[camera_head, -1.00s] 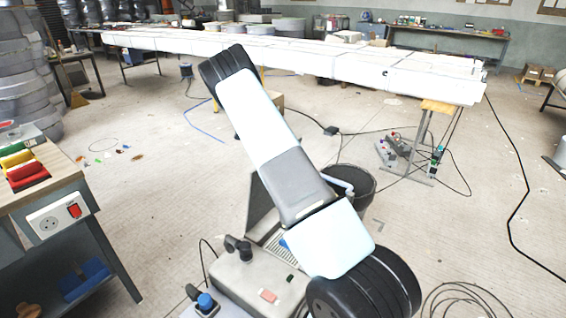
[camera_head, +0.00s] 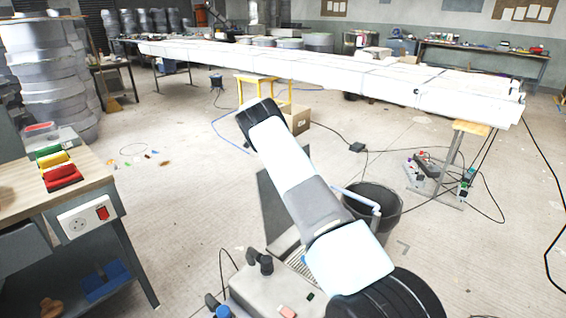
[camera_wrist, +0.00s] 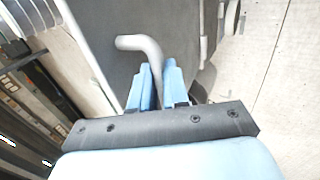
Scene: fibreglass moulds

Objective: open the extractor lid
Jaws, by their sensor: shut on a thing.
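In the wrist view, my gripper (camera_wrist: 153,88) has two blue fingers close together around a grey bent handle (camera_wrist: 140,44). The handle's curved end sticks out past the fingertips to the upper left. A dark grey flat surface (camera_wrist: 180,22) lies behind it; I cannot tell whether this is the extractor lid. In the head view, a dark grey panel (camera_head: 277,212) stands left of my arm. A pale bent tube (camera_head: 358,198) shows right of my arm. My gripper is hidden in the head view, so the lid's angle cannot be told.
A dark round bin (camera_head: 384,213) stands close to the right of my arm. A workbench (camera_head: 22,190) with coloured boxes is on the left. A long white beam (camera_head: 330,75) crosses the back. Cables (camera_head: 480,195) lie on the floor at right. Floor between bench and arm is mostly clear.

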